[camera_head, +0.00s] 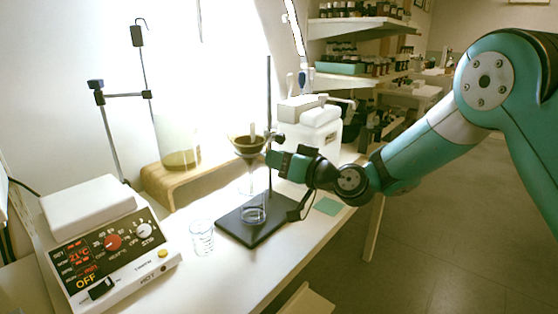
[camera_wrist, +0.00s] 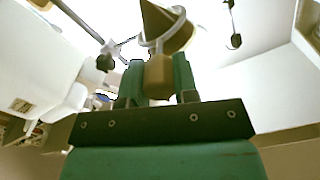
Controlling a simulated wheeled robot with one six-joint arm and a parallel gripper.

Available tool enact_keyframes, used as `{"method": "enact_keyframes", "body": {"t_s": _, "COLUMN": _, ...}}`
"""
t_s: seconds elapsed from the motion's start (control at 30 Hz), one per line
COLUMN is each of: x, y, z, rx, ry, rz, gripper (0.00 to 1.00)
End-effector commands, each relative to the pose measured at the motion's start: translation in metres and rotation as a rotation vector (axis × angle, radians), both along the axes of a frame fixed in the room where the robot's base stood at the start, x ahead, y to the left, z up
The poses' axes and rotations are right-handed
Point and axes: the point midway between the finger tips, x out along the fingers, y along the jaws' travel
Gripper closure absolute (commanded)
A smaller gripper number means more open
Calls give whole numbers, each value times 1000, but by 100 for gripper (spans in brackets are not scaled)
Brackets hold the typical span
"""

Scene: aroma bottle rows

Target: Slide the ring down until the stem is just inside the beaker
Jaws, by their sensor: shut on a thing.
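In the head view a funnel (camera_head: 248,148) with dark contents sits upright in the ring on a stand with a black base (camera_head: 234,222) and an upright rod (camera_head: 268,95). A small clear beaker (camera_head: 253,215) stands on the base below the funnel. The pale stem is faint; I cannot tell exactly where its tip is against the beaker's rim. My gripper (camera_head: 273,159) is at the ring's height beside the rod. In the wrist view my gripper (camera_wrist: 159,80) is shut on the tan block of the ring (camera_wrist: 181,22), with the funnel (camera_wrist: 163,30) in the ring.
Another clear beaker (camera_head: 202,238) stands left of the base, near a hot plate (camera_head: 105,245). A wooden riser (camera_head: 180,180) with a flask (camera_head: 180,155) is behind. A white appliance (camera_head: 315,135) stands behind my gripper. The table front is mostly clear.

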Motion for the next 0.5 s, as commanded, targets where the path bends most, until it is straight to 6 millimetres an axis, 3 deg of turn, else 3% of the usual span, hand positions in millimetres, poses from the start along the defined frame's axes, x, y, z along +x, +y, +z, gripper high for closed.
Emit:
{"method": "enact_keyframes", "body": {"t_s": 0.03, "x": 0, "y": -1, "z": 0, "rx": 0, "ry": 0, "rz": -1, "gripper": 100}}
{"method": "enact_keyframes", "body": {"t_s": 0.07, "x": 0, "y": -1, "z": 1, "rx": 0, "ry": 0, "rz": -1, "gripper": 66}}
{"method": "enact_keyframes", "body": {"t_s": 0.13, "x": 0, "y": -1, "z": 1, "rx": 0, "ry": 0, "rz": -1, "gripper": 50}}
{"method": "enact_keyframes", "body": {"t_s": 0.5, "x": -3, "y": -4, "z": 0, "rx": 1, "ry": -1, "rz": 0, "gripper": 47}}
